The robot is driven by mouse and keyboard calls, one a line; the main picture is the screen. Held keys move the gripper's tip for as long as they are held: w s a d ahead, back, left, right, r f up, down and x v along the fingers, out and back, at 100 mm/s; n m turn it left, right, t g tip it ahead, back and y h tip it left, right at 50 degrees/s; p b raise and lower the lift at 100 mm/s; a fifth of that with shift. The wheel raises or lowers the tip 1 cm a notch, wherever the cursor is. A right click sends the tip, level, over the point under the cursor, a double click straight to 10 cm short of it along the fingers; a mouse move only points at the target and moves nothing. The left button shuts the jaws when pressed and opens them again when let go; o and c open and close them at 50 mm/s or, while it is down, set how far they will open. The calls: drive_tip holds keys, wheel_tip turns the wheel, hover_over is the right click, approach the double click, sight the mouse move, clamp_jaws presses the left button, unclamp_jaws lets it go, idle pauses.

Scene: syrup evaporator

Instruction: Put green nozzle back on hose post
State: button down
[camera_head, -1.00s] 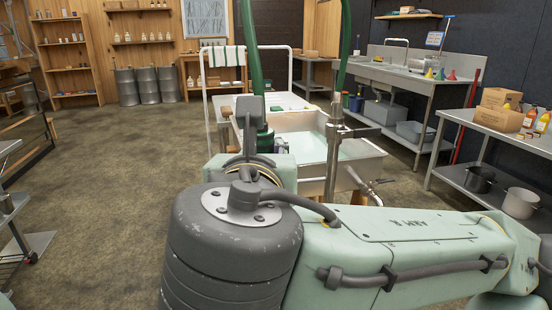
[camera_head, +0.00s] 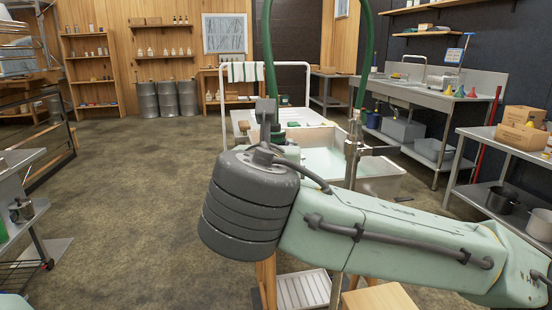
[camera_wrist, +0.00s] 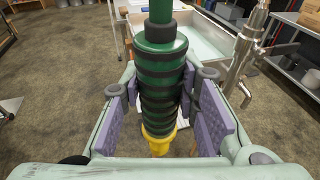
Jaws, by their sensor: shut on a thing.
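The green nozzle (camera_wrist: 160,85) has black rings and a yellow tip (camera_wrist: 159,140). My gripper (camera_wrist: 161,95) is shut around it, with purple pads on both sides. The nozzle hangs upright, yellow end down. In the head view my arm hides most of it; its dark green top (camera_head: 276,128) shows under the green hose (camera_head: 268,60). The metal hose post (camera_head: 352,150) stands to the right of the nozzle, apart from it. In the wrist view a metal post with a side fitting (camera_wrist: 243,50) stands at upper right, beyond the right finger.
A pale basin (camera_head: 385,183) of light liquid stands behind the nozzle and post, by a white pipe frame (camera_head: 308,85). A wooden top (camera_head: 380,300) and slatted panel (camera_head: 302,290) are low in front. A steel sink counter (camera_head: 425,90) is at right. Floor at left is open.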

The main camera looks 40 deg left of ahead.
drive_tip(key=w+a+p, duration=0.2)
drive_tip(key=w+a, duration=0.6)
drive_tip(key=shift+a, duration=0.4)
idle(0.5)
drive_tip(key=shift+w+f, duration=0.1)
drive_tip(key=shift+f, duration=0.1)
drive_tip(key=shift+f+b, duration=0.65)
drive_tip(key=shift+f, duration=0.15)
drive_tip(key=shift+f+b, duration=1.05)
drive_tip(key=shift+f, duration=1.35)
idle(1.4)
idle(0.3)
drive_tip(key=c, duration=1.2)
unclamp_jaws()
drive_tip(key=shift+o, duration=0.2)
